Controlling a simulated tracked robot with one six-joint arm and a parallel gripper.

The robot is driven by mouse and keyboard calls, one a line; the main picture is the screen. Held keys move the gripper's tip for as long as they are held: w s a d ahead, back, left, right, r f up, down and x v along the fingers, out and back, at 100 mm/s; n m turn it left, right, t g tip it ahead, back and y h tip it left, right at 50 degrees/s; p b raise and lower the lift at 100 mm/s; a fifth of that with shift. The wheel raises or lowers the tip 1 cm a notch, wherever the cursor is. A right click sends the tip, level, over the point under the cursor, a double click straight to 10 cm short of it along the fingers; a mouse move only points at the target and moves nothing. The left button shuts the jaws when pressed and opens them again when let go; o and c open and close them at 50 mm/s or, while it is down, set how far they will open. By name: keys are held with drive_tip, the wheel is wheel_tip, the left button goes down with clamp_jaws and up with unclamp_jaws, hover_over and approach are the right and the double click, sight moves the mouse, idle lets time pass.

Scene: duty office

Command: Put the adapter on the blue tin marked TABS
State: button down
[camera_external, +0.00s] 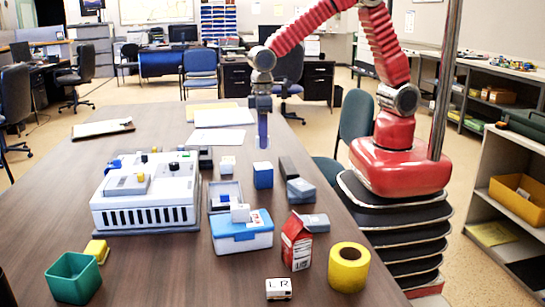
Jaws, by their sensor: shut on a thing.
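My gripper (262,138) points straight down over the far middle of the table, behind the small boxes. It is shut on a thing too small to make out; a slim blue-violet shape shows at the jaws. No marking TABS is readable. I cannot tell which thing is the adapter.
A white device (145,200) fills the left middle. A red carton (296,243), yellow tape roll (348,267), L R block (278,289) and green bin (74,278) stand in front. Papers (222,117) and a clipboard (103,128) lie behind.

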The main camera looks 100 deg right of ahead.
sight(263, 165)
drive_tip(key=shift+f, duration=1.15)
drive_tip(key=shift+f, duration=1.85)
drive_tip(key=shift+f, duration=0.1)
drive_tip(key=c, duration=1.7)
unclamp_jaws()
drive_tip(key=shift+o, duration=0.2)
wheel_tip(263, 165, up, 12)
drive_tip(key=shift+f, duration=0.25)
drive_tip(key=shift+r, duration=0.4)
